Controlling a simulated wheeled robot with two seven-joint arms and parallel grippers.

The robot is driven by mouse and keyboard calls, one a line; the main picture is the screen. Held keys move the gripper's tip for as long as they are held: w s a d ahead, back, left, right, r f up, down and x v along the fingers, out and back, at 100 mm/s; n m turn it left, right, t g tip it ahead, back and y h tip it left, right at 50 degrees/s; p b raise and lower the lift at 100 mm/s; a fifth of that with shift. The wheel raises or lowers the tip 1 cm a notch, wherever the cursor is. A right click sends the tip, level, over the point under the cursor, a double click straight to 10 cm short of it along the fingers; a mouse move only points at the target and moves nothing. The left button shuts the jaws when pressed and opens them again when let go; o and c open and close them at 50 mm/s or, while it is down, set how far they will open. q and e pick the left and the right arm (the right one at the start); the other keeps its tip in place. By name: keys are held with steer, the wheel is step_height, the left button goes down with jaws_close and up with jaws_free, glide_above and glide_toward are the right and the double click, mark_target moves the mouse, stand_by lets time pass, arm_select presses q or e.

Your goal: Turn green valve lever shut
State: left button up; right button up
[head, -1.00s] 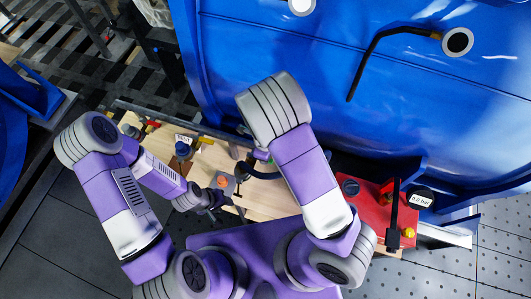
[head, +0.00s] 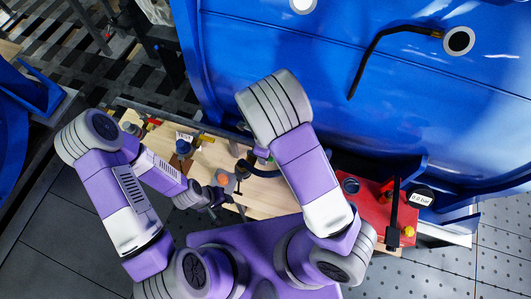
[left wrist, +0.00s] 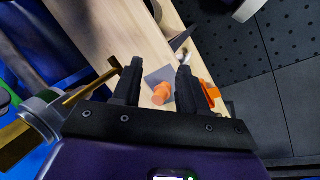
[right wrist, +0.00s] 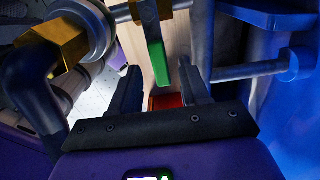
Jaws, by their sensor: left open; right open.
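The green valve lever (right wrist: 156,62) shows in the right wrist view, hanging from a brass valve body (right wrist: 152,10) on a metal pipe. My right gripper (right wrist: 160,68) is open, with the lever's free end between its fingertips and a gap visible on both sides. In the head view a small green patch (head: 262,154) shows beside my right arm, which hides the right gripper. My left gripper (head: 214,198) is open and empty above the wooden bench. In the left wrist view its fingers (left wrist: 159,70) are either side of an orange knob (left wrist: 162,93) on a grey plate, seen below them.
The wooden bench (head: 262,198) carries several small fittings. A red panel (head: 362,206) with a black upright bar and a pressure label (head: 420,198) stands at right. A large blue tank (head: 330,70) closes off the back.

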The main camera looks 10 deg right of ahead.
step_height(320, 180, up, 7)
steer(key=shift+f+p, duration=0.1)
steer(key=shift+p, duration=0.45)
